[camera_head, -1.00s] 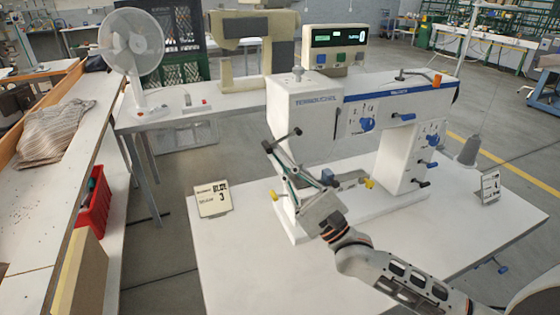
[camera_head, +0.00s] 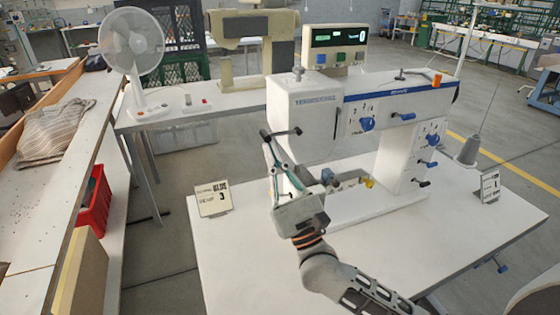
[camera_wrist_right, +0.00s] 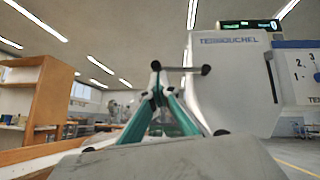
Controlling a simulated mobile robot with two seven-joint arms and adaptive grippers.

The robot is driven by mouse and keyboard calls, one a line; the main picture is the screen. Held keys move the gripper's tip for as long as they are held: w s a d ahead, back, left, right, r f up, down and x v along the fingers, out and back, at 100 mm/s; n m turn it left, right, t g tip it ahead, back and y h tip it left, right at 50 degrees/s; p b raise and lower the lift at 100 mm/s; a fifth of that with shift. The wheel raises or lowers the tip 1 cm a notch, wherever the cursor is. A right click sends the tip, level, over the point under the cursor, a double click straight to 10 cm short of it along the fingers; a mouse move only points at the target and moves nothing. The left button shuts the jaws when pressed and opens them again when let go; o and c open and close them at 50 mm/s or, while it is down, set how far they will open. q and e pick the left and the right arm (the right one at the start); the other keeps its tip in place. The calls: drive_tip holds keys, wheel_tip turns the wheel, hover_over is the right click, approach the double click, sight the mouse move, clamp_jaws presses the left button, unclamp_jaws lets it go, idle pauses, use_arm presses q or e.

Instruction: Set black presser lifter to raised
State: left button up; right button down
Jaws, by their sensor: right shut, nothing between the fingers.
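The black presser lifter (camera_head: 285,132) is a short dark rod on the left end of the white machine's head. One dark end lies against the head, and the rod runs left, close to level. In the right wrist view the lifter (camera_wrist_right: 186,69) spans from the dark fingertips to a black end beside the head. My right gripper (camera_head: 265,135) is shut and empty, pointing up, with its tips at the rod's left end. The tips also show in the wrist view (camera_wrist_right: 156,68). Whether they touch the rod I cannot tell. My left gripper is not in view.
The white machine (camera_head: 305,105) stands on a white table (camera_head: 440,235). Blue knobs (camera_head: 367,124), a yellow knob (camera_head: 369,183) and a black-tipped lever (camera_head: 424,183) stick out of it. A small sign (camera_head: 213,199) stands left of my gripper. The table's front is clear.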

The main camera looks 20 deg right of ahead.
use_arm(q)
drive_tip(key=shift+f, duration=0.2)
use_arm(e)
drive_tip(key=shift+a+r+m+t+h, duration=0.15)
drive_tip(key=shift+r+m+h, duration=0.15)
drive_tip(key=shift+m+h, duration=0.9)
drive_tip(key=shift+a+r+m+t+h, duration=0.1)
drive_tip(key=shift+r+m+h, duration=0.25)
drive_tip(key=shift+m+h, duration=0.85)
drive_tip(key=shift+a+r+m+t+h, duration=0.15)
drive_tip(key=shift+r+m+h, duration=0.15)
drive_tip(key=shift+m+h, duration=0.85)
drive_tip(key=shift+d, duration=0.15)
